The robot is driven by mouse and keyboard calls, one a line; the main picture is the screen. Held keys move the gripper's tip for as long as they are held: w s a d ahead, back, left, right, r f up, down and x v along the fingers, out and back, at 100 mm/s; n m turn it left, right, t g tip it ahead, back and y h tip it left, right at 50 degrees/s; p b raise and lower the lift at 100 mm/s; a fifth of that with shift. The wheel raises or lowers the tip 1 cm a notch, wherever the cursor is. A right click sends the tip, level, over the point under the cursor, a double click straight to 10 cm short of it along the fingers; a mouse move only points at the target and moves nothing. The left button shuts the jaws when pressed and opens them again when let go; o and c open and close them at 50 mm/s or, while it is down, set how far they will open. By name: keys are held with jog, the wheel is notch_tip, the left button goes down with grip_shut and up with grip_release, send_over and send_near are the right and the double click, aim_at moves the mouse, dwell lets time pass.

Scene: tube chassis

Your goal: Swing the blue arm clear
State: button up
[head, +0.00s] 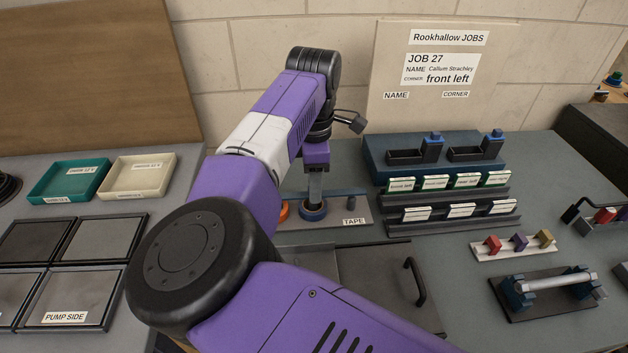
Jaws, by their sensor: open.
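The blue arm (345,192) is a slim bar low across the tape stand (345,224), which bears the label TAPE. A blue roll (313,212) and an orange roll (284,211) sit on the stand; the orange one is partly hidden by my arm. My gripper (315,196) points down over the stand at the blue roll and the bar. Its fingers are seen nearly edge-on, and I cannot tell whether they touch the bar. It is open, with nothing seen held. My own arm hides the left part of the stand.
A dark panel with a black handle (416,281) lies in front of the stand. At right are a blue rack with labelled cards (465,180), a coloured-peg strip (520,244) and blue clamps (545,290) holding a tube. Trays (140,176) are at left. A job board (430,75) stands behind.

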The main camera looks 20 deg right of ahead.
grip_shut()
dwell(1.5)
